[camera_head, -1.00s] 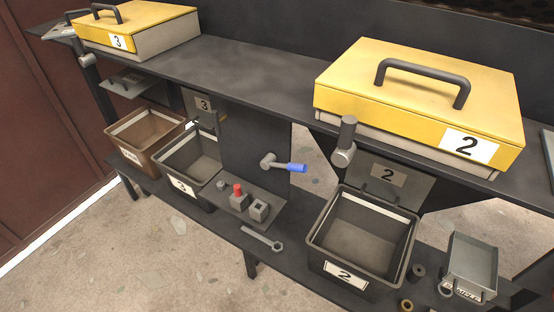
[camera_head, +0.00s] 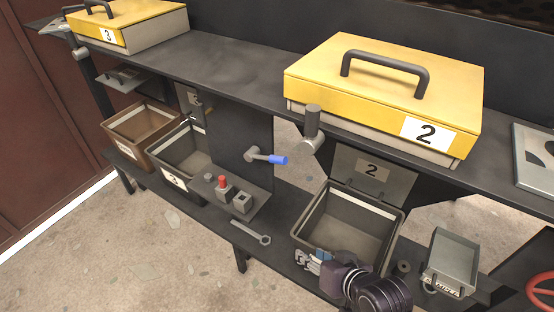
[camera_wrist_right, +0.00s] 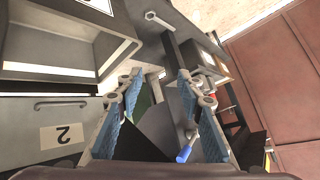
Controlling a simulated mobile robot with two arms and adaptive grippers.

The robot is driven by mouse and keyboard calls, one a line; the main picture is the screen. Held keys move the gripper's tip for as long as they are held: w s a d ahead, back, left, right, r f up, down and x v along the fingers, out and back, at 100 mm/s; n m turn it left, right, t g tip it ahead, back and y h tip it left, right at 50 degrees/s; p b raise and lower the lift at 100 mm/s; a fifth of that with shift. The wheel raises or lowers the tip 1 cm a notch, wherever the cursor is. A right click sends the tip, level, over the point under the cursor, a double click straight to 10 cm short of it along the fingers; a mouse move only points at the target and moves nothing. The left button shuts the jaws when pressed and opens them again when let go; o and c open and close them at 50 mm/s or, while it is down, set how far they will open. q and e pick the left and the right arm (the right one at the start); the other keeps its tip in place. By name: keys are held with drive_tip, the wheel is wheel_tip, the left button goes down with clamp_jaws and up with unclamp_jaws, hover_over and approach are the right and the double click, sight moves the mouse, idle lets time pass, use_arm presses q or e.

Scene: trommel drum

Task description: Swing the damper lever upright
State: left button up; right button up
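The lever (camera_head: 258,156) is on the dark upright panel below the shelf. It has a grey hub and arm, and its blue grip (camera_head: 278,160) points right, lying nearly level. The blue grip also shows in the right wrist view (camera_wrist_right: 184,154), low and just inside the right-hand finger. My right gripper (camera_head: 312,262) is at the front edge of bin 2, below and to the right of the lever, apart from it. In the wrist view its blue-padded fingers (camera_wrist_right: 160,88) are spread with nothing held. My left gripper is not in view.
Bin 2 (camera_head: 301,239) stands behind my right gripper, with a grey upright handle (camera_head: 312,122) above it. A yellow-lidded box 2 (camera_head: 330,85) sits on the shelf. A button block (camera_head: 224,191) and a wrench (camera_head: 251,232) lie below the lever. A red handwheel (camera_head: 541,291) is at right.

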drive_tip(key=w+a+r+m+t+y, duration=0.2)
drive_tip(key=w+a+r+t+y, duration=0.15)
drive_tip(key=w+r, duration=0.4)
drive_tip(key=m+t, duration=0.3)
drive_tip(key=t, duration=0.1)
approach(277, 157)
drive_tip(key=w+f, duration=0.1)
drive_tip(key=w, duration=0.2)
drive_tip(key=shift+y, duration=0.35)
drive_tip(key=x, duration=0.5)
drive_tip(key=p+x, duration=0.1)
drive_tip(key=x, duration=0.1)
drive_tip(key=shift+w+a+f, duration=0.1)
drive_tip(key=shift+a+f, duration=0.15)
drive_tip(key=shift+a, duration=0.3)
clamp_jaws()
